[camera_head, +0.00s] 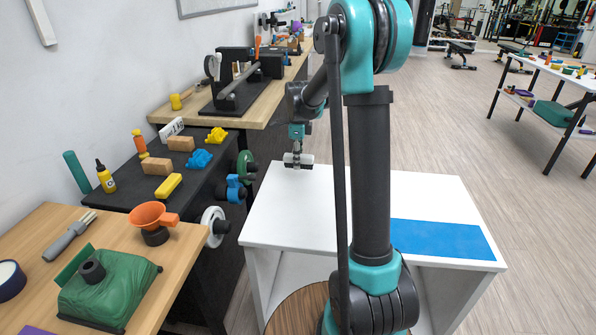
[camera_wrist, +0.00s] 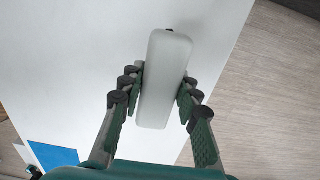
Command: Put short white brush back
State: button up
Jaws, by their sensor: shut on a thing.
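The short white brush (camera_wrist: 168,50) shows in the wrist view as a pale, rounded block between my fingers. My gripper (camera_wrist: 160,82) is shut on it, with one finger along each long side. In the head view, my gripper (camera_head: 298,155) points down at the back left part of the white table (camera_head: 290,210), with the white brush (camera_head: 305,159) at its tips. I cannot tell whether the brush touches the tabletop. Its underside is hidden.
A blue mat (camera_head: 440,239) lies on the table's right part. At left, a dark bench (camera_head: 125,190) holds wooden blocks, a yellow bottle (camera_head: 106,177) and blue and yellow pieces. The tabletop's middle is clear.

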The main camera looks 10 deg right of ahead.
aim_at(298, 178)
jog(key=shift+f, duration=2.4)
jog(key=shift+f, duration=0.25)
jog(key=o, duration=1.2)
jog(key=shift+f, duration=0.1)
